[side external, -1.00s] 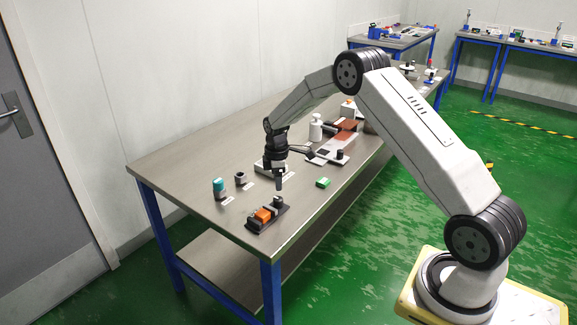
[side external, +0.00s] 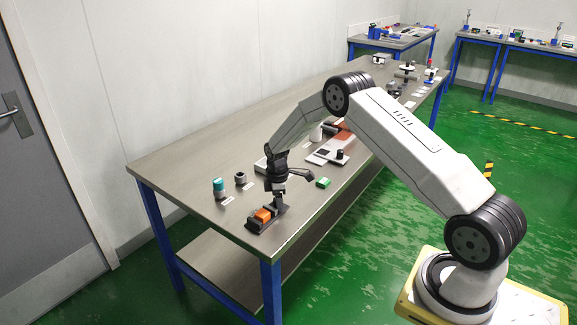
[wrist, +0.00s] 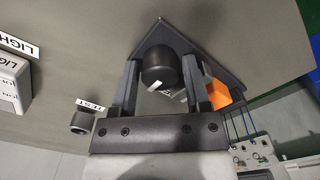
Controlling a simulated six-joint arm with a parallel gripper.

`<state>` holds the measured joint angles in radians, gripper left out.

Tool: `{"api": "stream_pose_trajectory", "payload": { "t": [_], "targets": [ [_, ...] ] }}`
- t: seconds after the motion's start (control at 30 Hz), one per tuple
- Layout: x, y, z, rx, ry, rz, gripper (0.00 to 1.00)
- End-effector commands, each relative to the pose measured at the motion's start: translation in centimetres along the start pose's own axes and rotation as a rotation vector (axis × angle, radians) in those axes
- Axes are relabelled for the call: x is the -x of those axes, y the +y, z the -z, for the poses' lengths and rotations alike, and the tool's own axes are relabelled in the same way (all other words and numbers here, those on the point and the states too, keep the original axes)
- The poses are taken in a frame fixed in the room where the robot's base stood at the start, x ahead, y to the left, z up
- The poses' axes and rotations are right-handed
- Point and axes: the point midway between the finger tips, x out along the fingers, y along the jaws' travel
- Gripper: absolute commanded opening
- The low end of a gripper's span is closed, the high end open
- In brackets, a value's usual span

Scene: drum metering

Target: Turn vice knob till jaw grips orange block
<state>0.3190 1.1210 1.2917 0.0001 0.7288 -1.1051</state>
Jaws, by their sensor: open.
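The vice (side external: 256,227) is a dark, narrow base near the front end of the table. The orange block (side external: 263,215) sits on it, and the block also shows at the right in the wrist view (wrist: 218,94), partly hidden by a finger. My gripper (side external: 278,201) is over the back end of the vice, pointing down. In the wrist view its open fingers (wrist: 159,60) stand on either side of the round black vice knob (wrist: 157,70). I cannot tell whether they touch it. The gap between jaw and block is not clear.
A teal-topped cylinder (side external: 219,187) and a dark knob (side external: 240,178) stand to the left on the table. A small green block (side external: 323,182) lies to the right near the table edge. A grey device with a dark knob (side external: 328,152) is behind.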

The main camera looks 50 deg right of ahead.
Motion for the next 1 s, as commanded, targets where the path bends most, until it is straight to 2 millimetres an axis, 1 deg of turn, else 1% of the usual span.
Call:
{"api": "stream_pose_trajectory", "payload": {
  "t": [0.13,0.17,0.2,0.27,0.3,0.33,0.37,0.73,1.0],
  "targets": [
    [0.01,0.01,0.00,0.000,0.000,0.000,0.60],
    [0.01,0.00,0.00,0.000,0.000,0.000,0.57],
    [0.01,0.00,0.00,0.000,0.000,0.000,0.44],
    [0.01,0.00,0.00,0.000,0.000,0.000,0.25],
    [0.02,0.00,0.00,0.000,0.000,0.000,0.13],
    [0.02,0.00,0.00,0.000,0.000,0.000,0.03],
    [0.02,0.00,0.00,0.000,0.000,0.000,0.00],
    [0.04,-0.01,-0.01,-0.034,0.000,0.001,0.00],
    [0.05,-0.01,-0.02,-0.162,-0.001,0.001,0.00]
  ]
}}
